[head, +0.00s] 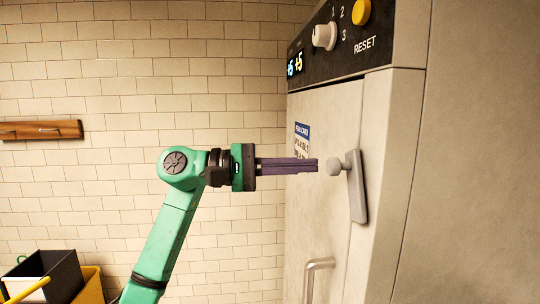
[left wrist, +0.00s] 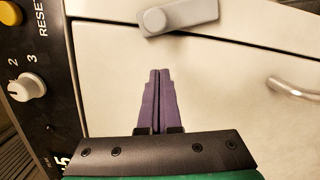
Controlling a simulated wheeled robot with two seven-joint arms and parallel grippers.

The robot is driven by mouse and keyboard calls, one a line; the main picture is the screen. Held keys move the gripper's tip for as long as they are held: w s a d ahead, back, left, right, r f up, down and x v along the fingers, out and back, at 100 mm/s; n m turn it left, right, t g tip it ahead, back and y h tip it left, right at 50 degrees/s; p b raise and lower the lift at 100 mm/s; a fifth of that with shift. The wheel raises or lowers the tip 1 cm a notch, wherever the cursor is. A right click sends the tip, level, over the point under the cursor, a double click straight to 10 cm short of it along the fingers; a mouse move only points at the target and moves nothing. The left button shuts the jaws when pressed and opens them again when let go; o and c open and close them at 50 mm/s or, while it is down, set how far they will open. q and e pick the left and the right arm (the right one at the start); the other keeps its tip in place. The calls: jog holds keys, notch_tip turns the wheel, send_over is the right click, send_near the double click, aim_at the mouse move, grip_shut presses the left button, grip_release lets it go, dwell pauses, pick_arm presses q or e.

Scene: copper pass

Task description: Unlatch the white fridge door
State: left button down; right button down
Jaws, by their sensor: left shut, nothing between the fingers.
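The white fridge door (head: 318,220) stands at the right in the head view and fills the left wrist view (left wrist: 230,90). A grey latch (head: 357,187) with a round knob (head: 335,168) sits at the door's edge, below the control panel. In the left wrist view the latch (left wrist: 190,14) lies just ahead of the fingertips. My left gripper (head: 316,165) has purple fingers pressed together with nothing between them. Its tips point at the knob, with a small gap in the head view. The left wrist view also shows the shut fingers (left wrist: 160,72). My right gripper is not in view.
A black control panel (head: 345,50) with a white dial (head: 325,36), a yellow button (head: 361,12) and a display is above the door. A metal handle (head: 318,265) is lower on the door. A yellow bucket (head: 92,283) and a wooden wall rail (head: 40,130) are at left.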

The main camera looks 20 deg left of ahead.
aim_at(329, 160)
pick_arm(q)
jog(key=s+d, duration=0.1)
jog(key=s+d+r, duration=0.1)
jog(key=s, duration=0.1)
jog(key=shift+p, duration=0.3)
jog(key=shift+w+f, duration=0.1)
jog(key=s+m+b, duration=0.1)
jog(key=m, duration=0.1)
jog(key=s+d+r+m+b, duration=0.1)
jog(key=m+b, duration=0.1)
jog(key=shift+d+r, duration=0.1)
jog(key=shift+r, duration=0.05)
jog(key=shift+s+d+r+m, duration=0.2)
jog(key=shift+r+m, duration=0.05)
jog(key=shift+m, duration=0.15)
